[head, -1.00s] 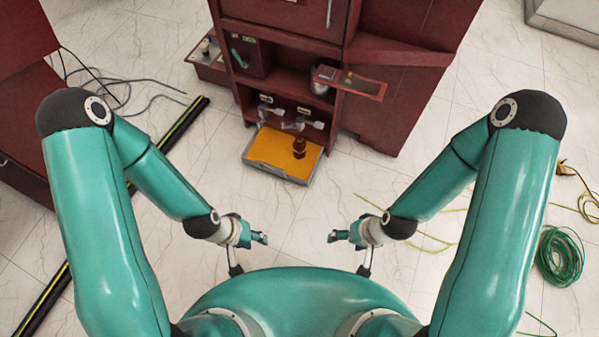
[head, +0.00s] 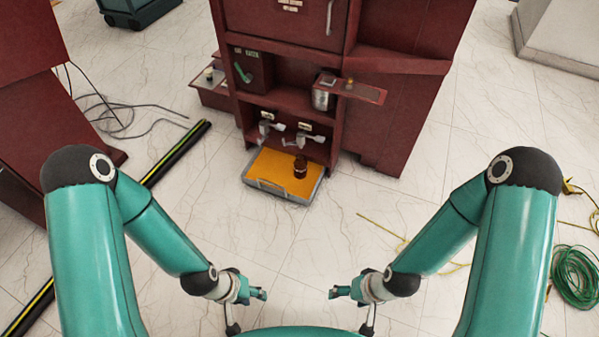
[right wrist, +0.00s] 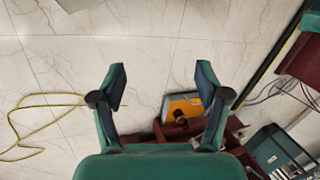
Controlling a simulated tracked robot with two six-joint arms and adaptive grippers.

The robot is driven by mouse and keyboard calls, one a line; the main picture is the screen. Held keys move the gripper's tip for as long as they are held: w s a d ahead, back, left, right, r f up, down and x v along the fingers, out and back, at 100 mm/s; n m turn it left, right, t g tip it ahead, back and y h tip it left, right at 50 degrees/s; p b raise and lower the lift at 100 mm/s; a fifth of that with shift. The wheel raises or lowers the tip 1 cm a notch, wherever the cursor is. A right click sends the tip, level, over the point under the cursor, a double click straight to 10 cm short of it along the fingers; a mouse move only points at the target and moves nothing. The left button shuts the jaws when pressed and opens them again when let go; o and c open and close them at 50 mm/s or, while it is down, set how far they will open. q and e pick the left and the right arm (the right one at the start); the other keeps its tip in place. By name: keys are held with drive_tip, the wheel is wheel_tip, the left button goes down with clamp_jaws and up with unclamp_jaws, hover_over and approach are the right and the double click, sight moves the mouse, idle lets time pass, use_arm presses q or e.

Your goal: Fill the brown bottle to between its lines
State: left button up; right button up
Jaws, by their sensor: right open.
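The brown bottle (head: 300,167) stands upright on an orange-topped tray (head: 272,173) at the foot of the dark red cabinet. Two grey taps, a left one (head: 267,125) and a right one (head: 296,138), stick out of the cabinet just above the tray. The bottle's lines and its fill level are too small to tell. My left gripper (head: 262,294) is empty, well short of the tray; its opening is too small to judge. My right gripper (head: 335,292) is open and empty, also well short; its spread fingers show in the right wrist view (right wrist: 160,85), with the bottle (right wrist: 180,116) small beyond them.
The dark red cabinet (head: 400,110) has a side shelf with a metal can (head: 323,98) and small items. Black cables (head: 115,115) and a yellow-striped black bar (head: 178,152) lie at left. A green hose coil (head: 577,275) lies at right. The floor before the tray is clear.

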idle(0.3)
drive_tip(key=shift+c, duration=0.8)
drive_tip(key=shift+r, duration=0.3)
drive_tip(key=shift+c, duration=1.4)
wheel_tip(320, 180, up, 8)
drive_tip(key=p, duration=0.8)
drive_tip(key=shift+f, duration=0.25)
clamp_jaws()
wheel_tip(320, 180, up, 10)
drive_tip(key=p, duration=1)
